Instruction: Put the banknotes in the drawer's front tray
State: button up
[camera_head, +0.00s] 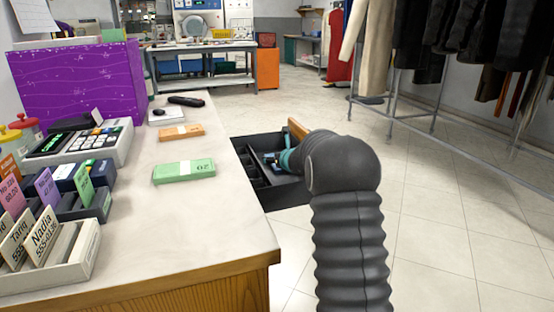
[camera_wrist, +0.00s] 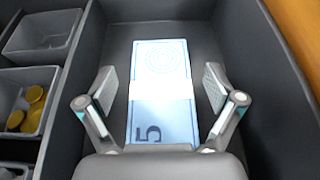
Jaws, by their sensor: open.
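A green banded bundle of banknotes (camera_head: 184,171) and an orange banded bundle (camera_head: 181,132) lie apart on the counter. A dark drawer (camera_head: 262,142) stands open from the counter's right side. My gripper (camera_head: 272,160) is down in it, partly hidden by my arm. In the wrist view, a pale blue banknote bundle (camera_wrist: 160,62) marked 5 lies flat in the long front tray (camera_wrist: 116,42), the compartment beside the wooden drawer front (camera_wrist: 299,22). My gripper (camera_wrist: 160,85) is open, one finger on each side of the blue bundle, with visible gaps on both sides.
Small grey coin cups (camera_wrist: 45,35) line the drawer left of the tray; one holds yellow coins (camera_wrist: 34,103). A cash register (camera_head: 85,143), purple box (camera_head: 78,82) and card holders (camera_head: 60,245) stand on the counter's left. A clothes rack (camera_head: 440,118) stands at right. Floor between is clear.

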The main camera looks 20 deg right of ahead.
jog(key=b+v, duration=0.1)
jog(key=v, duration=1)
jog(key=shift+f, duration=0.1)
